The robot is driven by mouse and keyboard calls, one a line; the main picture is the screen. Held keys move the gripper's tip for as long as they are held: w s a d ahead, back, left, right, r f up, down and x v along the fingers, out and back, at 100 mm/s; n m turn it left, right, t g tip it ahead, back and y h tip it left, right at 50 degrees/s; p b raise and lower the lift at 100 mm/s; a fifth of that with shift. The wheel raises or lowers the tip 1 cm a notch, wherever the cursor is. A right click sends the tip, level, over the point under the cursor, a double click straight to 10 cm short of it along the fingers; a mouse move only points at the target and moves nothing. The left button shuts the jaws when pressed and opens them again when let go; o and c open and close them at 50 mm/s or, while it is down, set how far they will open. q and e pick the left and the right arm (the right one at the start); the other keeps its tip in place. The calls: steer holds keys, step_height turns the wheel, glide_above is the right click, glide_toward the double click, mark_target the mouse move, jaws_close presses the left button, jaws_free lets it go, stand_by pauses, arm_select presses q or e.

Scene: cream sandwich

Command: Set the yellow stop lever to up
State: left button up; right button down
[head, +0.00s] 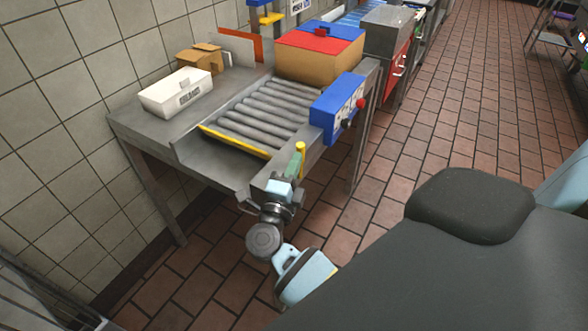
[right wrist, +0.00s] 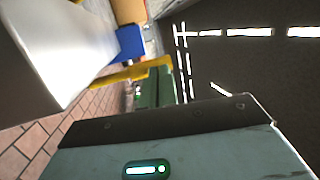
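The yellow stop lever (head: 300,147) shows as a short yellow post at the near right corner of the roller conveyor, below the blue control box. My right gripper (head: 297,166), with green fingers, is right at the lever, just below its top. In the right wrist view yellow parts (right wrist: 122,77) lie beside and partly behind my green finger (right wrist: 153,90). Whether the fingers touch or hold the lever, and how far they are apart, I cannot tell. The lever's lower part is hidden by the gripper. My left gripper is not in view.
The roller conveyor (head: 262,112) has a yellow bar (head: 233,142) along its near end. A blue control box (head: 338,108) with red and black knobs stands just above the lever. A white bin (head: 175,97) and cardboard box (head: 193,62) are at the left. The tiled floor in front is clear.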

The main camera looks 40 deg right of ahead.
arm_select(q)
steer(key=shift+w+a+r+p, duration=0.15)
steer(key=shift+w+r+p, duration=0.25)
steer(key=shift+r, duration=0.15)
arm_select(e)
steer(key=shift+s+x, duration=0.15)
steer(key=shift+x, duration=0.7)
steer(key=shift+s+x, duration=0.15)
steer(key=shift+x, duration=0.75)
steer(key=shift+d+r, duration=0.1)
steer(key=shift+d, duration=0.1)
steer(key=shift+a, duration=0.1)
